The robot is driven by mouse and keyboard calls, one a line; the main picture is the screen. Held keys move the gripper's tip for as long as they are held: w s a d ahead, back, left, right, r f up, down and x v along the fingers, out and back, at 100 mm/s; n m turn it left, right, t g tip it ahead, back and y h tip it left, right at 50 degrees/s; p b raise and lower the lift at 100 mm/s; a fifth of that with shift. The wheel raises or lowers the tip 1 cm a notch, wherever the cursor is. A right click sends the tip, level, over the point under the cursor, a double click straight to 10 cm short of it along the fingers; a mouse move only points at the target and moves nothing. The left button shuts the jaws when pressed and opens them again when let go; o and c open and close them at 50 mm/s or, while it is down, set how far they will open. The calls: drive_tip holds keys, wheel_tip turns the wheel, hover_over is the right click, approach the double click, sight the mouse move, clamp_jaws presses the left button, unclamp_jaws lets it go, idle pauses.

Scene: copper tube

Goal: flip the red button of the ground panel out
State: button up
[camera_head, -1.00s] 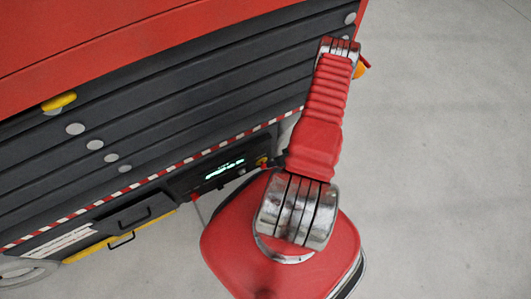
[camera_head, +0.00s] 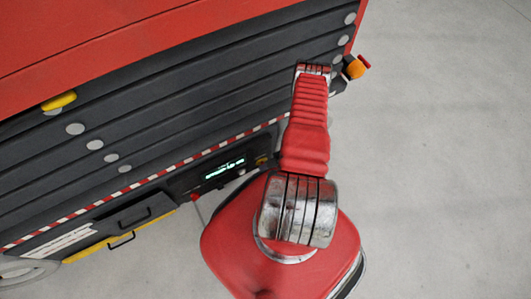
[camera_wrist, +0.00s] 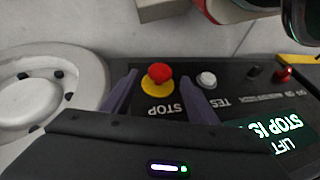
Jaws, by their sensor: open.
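The red button (camera_wrist: 160,72) sits on a round yellow base in the wrist view, above upside-down "STOP" lettering on the dark ground panel (camera_wrist: 225,82). My gripper (camera_wrist: 158,76) is open, with one purple finger on each side of the button. Nothing is held. I cannot tell whether the fingers touch the button or how deep they reach. In the head view the panel (camera_head: 185,183) is low on the machine's side, and a small yellow spot near its right end looks like the button's base. My gripper is hidden there behind my arm.
A lit display (camera_wrist: 268,138) reads partly "LIFT STOP IS". A white button (camera_wrist: 206,79) and a red knob (camera_wrist: 283,75) are to the right of the stop button. A pale wheel (camera_wrist: 45,90) is at left. Open grey floor (camera_head: 450,150) lies right of the machine.

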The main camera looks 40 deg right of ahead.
drive_tip(key=shift+x, duration=2.1)
drive_tip(key=shift+c, duration=0.3)
clamp_jaws()
